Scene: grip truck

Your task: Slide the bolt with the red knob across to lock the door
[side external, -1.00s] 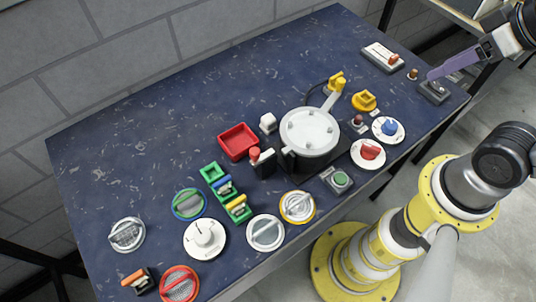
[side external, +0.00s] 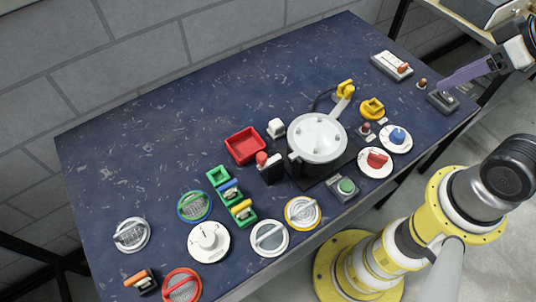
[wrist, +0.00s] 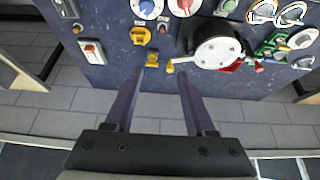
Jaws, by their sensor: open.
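A white plate (side external: 386,61) with an orange-red knob (side external: 404,69) at its right end lies at the table's far right corner; it also shows in the wrist view (wrist: 93,54). It looks like a slide, but I cannot tell whether it is the task's bolt. A dark block with a red knob (side external: 262,158) stands left of the pot. No door is clearly recognizable. My gripper (side external: 440,87) appears near the grey block at the table's right end in the side view. In the wrist view its two purple fingers (wrist: 160,72) are wide apart, with nothing between them.
A pot (side external: 317,137) stands mid-table, with a yellow lever (side external: 345,90) behind it. A grey block (side external: 443,101), yellow ring (side external: 372,107) and several dials crowd the right and front. A red tray (side external: 245,145) is left of the pot. The table's back left is clear.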

